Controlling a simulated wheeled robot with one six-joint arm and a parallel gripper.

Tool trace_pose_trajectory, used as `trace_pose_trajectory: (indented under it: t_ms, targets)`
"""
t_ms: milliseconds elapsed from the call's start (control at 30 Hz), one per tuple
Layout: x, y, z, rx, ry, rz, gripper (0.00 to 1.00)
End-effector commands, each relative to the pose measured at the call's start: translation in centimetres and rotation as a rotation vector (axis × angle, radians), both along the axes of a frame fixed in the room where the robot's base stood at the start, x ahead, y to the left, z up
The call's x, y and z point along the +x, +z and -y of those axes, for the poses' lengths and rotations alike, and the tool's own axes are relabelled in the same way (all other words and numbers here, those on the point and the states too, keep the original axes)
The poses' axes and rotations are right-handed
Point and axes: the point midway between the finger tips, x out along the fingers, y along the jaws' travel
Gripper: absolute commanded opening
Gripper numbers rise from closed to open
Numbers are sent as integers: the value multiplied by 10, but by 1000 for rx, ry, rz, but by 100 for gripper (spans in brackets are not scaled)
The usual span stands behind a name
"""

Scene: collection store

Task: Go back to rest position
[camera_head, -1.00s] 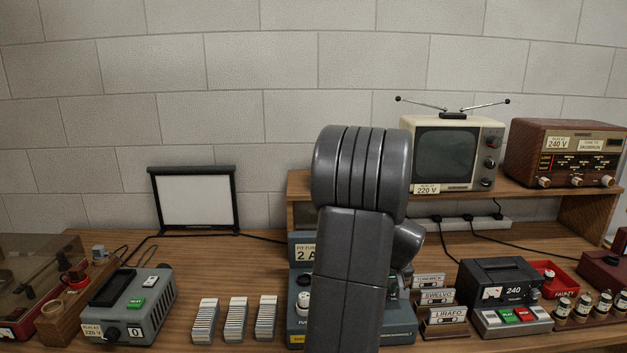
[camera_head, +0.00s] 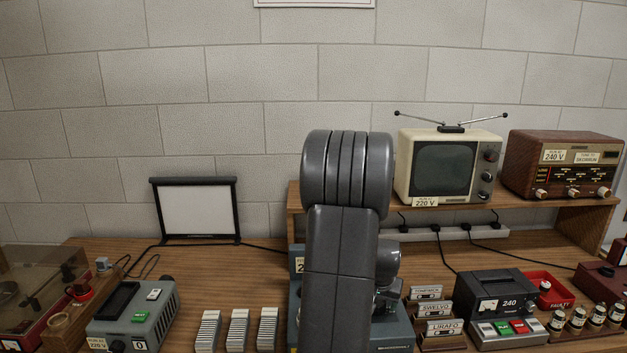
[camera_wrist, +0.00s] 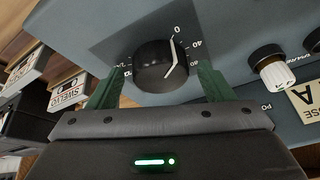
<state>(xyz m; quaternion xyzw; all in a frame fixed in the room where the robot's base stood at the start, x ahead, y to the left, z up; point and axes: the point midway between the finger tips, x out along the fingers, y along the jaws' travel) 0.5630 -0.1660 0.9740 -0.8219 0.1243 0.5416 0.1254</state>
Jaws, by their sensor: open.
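My gripper (camera_wrist: 160,92) shows in the wrist view with its two green fingers apart. They stand on either side of a black dial knob (camera_wrist: 160,66) on a blue-grey panel (camera_wrist: 225,30). The knob has a white pointer line and a printed scale. I cannot tell whether the fingers touch it. In the head view my dark grey arm stands in front of the blue-grey device (camera_head: 395,338) and hides most of it and the gripper.
A cream television (camera_head: 447,165) and a brown radio (camera_head: 563,163) stand on the shelf. Cassettes (camera_head: 436,310), a black meter unit (camera_head: 497,293) and a red tray (camera_head: 556,288) lie right. A grey device (camera_head: 135,318) and several slide stacks (camera_head: 238,330) lie left. A screen (camera_head: 195,210) stands behind.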

Motion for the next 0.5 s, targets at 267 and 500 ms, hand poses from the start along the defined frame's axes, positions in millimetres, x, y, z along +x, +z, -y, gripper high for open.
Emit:
trace_pose_trajectory:
  t_ms: [267,500]
  targets:
    - [0,-1,-2,-1,-108,-1,74]
    - [0,-1,-2,-1,-204,0,74]
